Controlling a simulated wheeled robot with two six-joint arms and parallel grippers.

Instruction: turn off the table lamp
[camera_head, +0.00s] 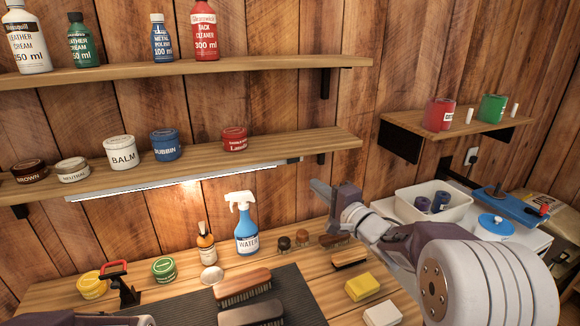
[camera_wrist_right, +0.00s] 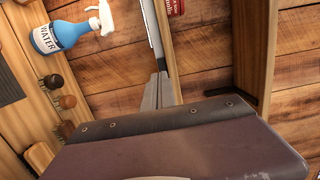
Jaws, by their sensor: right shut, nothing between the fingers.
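The only lamp I see is a long strip lamp (camera_head: 180,183) under the lower shelf; it is lit and glows on the planks. Its grey right end (camera_head: 288,162) is darker. My right gripper (camera_head: 316,187) is shut and empty, to the right of and a little below that end. In the right wrist view the lamp (camera_wrist_right: 153,30) runs down toward the shut fingertips (camera_wrist_right: 158,88); whether they touch cannot be told. No separate table lamp shows. At the bottom left only a dark piece of my left arm shows, not its fingers.
The lower shelf (camera_head: 290,144) holds several tins. The bench carries a blue spray bottle (camera_head: 246,228), brushes (camera_head: 242,286), a yellow sponge (camera_head: 362,287) and a dark mat (camera_head: 300,300). A white bin (camera_head: 405,205) stands at right. A shelf bracket (camera_head: 320,158) is close above my right gripper.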

